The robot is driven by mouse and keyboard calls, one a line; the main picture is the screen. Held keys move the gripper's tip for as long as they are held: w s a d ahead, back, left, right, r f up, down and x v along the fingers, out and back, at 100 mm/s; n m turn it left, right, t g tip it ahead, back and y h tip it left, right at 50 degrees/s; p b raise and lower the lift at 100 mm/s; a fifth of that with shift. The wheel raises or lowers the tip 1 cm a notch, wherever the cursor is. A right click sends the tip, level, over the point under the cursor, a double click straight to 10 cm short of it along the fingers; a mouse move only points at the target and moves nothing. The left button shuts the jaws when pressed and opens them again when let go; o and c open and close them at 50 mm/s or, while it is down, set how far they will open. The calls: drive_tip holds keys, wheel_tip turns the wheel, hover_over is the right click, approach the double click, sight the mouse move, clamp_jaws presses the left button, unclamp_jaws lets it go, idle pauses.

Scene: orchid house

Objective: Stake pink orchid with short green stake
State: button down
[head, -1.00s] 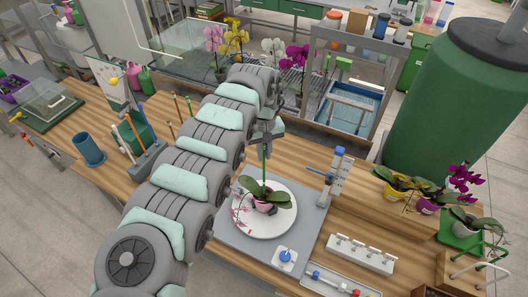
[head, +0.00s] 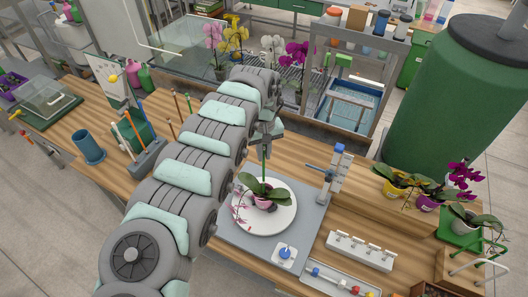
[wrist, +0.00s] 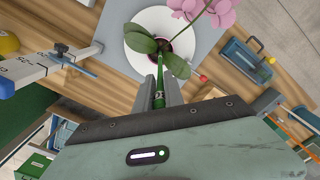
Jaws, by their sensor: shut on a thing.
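The pink orchid stands in a small pink pot (head: 263,204) with broad green leaves (head: 276,190). Its pot is on a round white turntable or plate (head: 284,220). Pale pink flowers (head: 240,213) hang over the plate's left side; they also show large in the wrist view (wrist: 212,12). My gripper (head: 266,134) is above the pot, shut on an upright green stake (head: 264,157). In the wrist view the stake (wrist: 160,82) runs between my fingertips toward the pot, among the leaves. Its lower tip is hidden, so I cannot tell whether it is in the pot.
A post with a blue top (head: 339,150) and a side bar stands right of the plate on the grey board (head: 310,203). A white clip rack (head: 360,250) and a tray (head: 340,282) lie in front. A stake rack (head: 148,158) is left of my arm. Potted orchids stand at right.

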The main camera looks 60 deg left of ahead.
sight(264, 166)
drive_tip(key=shift+f+b, duration=1.3)
drive_tip(key=shift+f, duration=2.3)
idle(0.7)
drive_tip(key=c, duration=1.3)
unclamp_jaws()
drive_tip(key=shift+c, duration=0.2)
wheel_tip(264, 166, up, 9)
drive_tip(key=shift+a+r+b, duration=0.15)
drive_tip(key=shift+r+b, duration=0.05)
drive_tip(key=shift+b, duration=0.2)
drive_tip(key=shift+d+r, duration=0.2)
drive_tip(key=shift+r, duration=0.55)
